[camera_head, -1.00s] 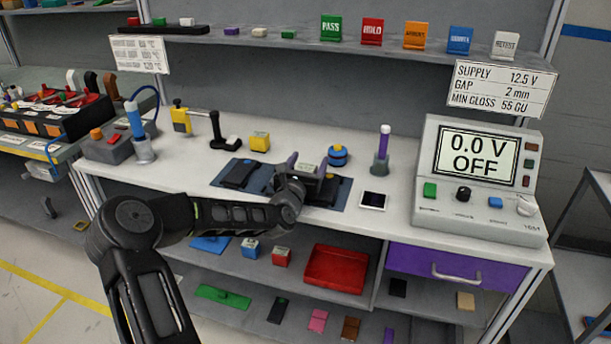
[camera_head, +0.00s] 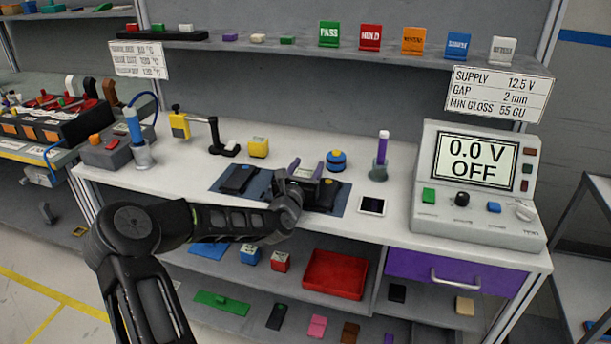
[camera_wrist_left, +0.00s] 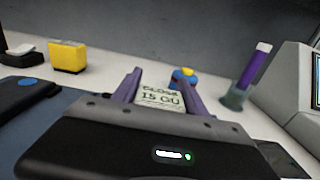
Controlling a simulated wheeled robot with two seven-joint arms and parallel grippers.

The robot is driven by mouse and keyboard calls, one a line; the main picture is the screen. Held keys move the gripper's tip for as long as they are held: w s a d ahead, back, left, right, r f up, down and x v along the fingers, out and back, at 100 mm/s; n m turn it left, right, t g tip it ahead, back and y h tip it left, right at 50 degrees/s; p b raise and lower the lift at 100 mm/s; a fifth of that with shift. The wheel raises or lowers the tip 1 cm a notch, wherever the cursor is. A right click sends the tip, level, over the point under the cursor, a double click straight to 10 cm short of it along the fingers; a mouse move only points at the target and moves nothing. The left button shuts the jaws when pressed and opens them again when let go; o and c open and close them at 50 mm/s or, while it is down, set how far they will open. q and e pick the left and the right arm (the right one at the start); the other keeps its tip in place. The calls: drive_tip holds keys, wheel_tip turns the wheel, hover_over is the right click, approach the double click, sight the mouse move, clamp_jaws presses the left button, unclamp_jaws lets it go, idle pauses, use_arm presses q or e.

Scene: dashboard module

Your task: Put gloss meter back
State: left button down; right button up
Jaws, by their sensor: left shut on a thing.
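My left gripper (camera_head: 306,168) is over the right part of the blue mat on the bench, its two purple fingers pointing away from me. It is shut on the gloss meter (camera_wrist_left: 160,95), a small block whose pale face reads "GLOSS 15 GU" between the fingers in the left wrist view. In the head view the wrist mostly hides the meter. Whether the meter touches anything below cannot be told. My right gripper is out of view.
A yellow block (camera_head: 258,147) stands behind the mat. The supply unit (camera_head: 478,190) reads "0.0 V OFF".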

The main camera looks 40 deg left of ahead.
use_arm(q)
wheel_tip(320, 180, up, 10)
idle(0.5)
idle(0.5)
